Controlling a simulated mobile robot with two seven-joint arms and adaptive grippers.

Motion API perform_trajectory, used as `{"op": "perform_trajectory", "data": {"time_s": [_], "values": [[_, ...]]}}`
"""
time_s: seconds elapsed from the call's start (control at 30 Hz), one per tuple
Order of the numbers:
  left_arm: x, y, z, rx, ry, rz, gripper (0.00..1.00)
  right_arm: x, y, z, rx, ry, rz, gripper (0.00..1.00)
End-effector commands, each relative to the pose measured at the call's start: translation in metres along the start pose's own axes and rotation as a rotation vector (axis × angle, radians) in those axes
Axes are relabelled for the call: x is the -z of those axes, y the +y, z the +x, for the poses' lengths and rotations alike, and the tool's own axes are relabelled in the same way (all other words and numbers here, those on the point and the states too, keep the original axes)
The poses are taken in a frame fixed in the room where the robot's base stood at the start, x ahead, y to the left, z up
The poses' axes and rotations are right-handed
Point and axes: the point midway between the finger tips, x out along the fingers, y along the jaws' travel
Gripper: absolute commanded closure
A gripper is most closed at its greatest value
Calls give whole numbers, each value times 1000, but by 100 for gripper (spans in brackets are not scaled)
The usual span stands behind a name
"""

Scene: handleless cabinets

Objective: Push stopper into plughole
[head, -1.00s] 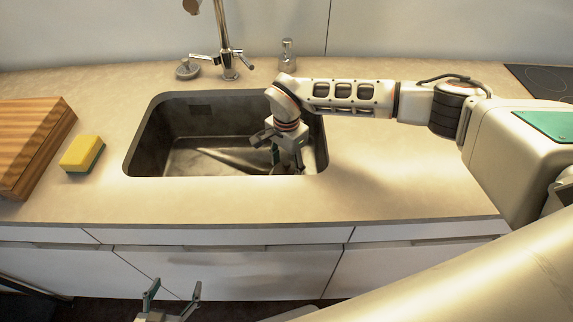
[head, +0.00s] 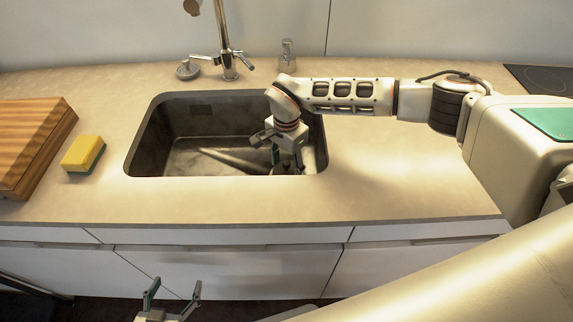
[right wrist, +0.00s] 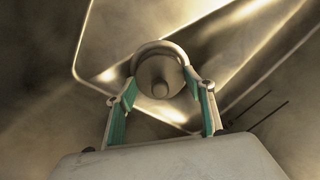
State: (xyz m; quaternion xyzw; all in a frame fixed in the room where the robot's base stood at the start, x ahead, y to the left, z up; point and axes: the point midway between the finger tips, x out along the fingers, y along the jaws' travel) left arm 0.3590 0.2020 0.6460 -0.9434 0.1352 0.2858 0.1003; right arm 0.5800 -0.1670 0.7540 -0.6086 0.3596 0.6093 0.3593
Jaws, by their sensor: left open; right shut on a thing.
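My right gripper (head: 287,160) reaches down into the right part of the dark sink (head: 150,150). In the right wrist view its fingers (right wrist: 162,92) are closed on the sides of a round metal stopper (right wrist: 160,62) with a knob in its middle. The sink's floor lies behind the stopper. I cannot tell whether the stopper touches the plughole, which I cannot make out. In the head view the stopper is hidden by the gripper. My left gripper (head: 174,286) is open and empty, low in front of the cabinets.
A tap (head: 228,62) stands behind the sink, with a small round metal piece (head: 187,70) to its left and a dispenser (head: 287,55) to its right. A yellow-green sponge (head: 82,153) and wooden board (head: 30,140) lie left. The counter right of the sink is clear.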

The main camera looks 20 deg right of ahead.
Motion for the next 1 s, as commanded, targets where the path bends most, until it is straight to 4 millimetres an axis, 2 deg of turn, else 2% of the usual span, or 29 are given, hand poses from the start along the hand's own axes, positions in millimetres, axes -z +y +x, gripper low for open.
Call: {"op": "perform_trajectory", "data": {"time_s": [0.7,1.0], "values": [[3,0,-1,1,3,0,32,0,0,0,1,0,-1,69],[-1,0,0,0,1,0,32,0,0,6,0,0,0,69]]}}
